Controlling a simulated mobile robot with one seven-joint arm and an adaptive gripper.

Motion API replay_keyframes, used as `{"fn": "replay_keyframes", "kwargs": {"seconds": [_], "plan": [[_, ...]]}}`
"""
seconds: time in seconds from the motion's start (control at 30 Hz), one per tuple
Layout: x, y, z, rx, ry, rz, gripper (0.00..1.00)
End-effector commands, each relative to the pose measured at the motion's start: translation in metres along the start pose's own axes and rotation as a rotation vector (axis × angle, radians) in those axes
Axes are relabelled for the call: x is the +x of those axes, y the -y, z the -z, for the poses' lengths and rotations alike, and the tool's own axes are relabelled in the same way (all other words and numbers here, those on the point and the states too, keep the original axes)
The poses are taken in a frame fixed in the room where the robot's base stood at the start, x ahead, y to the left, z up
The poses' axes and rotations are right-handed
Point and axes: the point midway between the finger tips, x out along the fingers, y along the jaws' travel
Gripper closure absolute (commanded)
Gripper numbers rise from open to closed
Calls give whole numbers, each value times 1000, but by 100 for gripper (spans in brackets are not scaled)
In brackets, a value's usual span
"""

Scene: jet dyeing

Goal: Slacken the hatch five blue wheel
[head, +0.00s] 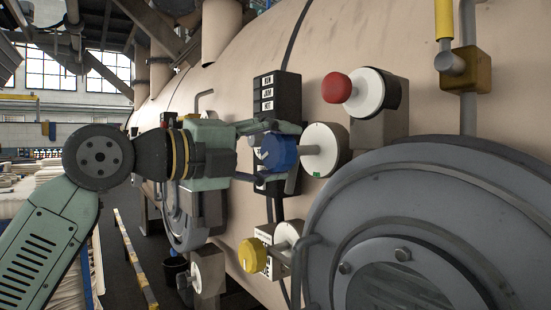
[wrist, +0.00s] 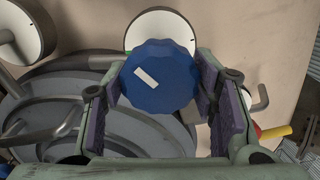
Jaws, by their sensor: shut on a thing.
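The blue wheel (head: 279,152) sits on a short stem in front of a round white dial (head: 325,150) on the beige vessel wall. My gripper (head: 285,152) reaches it from the left, with one finger above and one below the wheel. In the wrist view the blue wheel (wrist: 160,78) shows a white mark on its face and lies between the purple-padded fingers of my gripper (wrist: 163,100). The fingers are shut on the wheel's rim. The round hatch (head: 420,230) stands at the lower right in the head view.
A red knob (head: 336,88) on a white dial sits above right of the wheel. A yellow knob (head: 252,255) sits below it. A black label box (head: 277,95) is just above my gripper. A yellow-handled valve (head: 446,30) is at top right.

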Motion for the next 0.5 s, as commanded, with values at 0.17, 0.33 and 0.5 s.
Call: {"fn": "replay_keyframes", "kwargs": {"seconds": [0.17,0.33,0.5], "plan": [[0,-2,0,168,0,-1,75],[0,-2,0,329,0,-1,75],[0,-2,0,490,0,-1,75]]}}
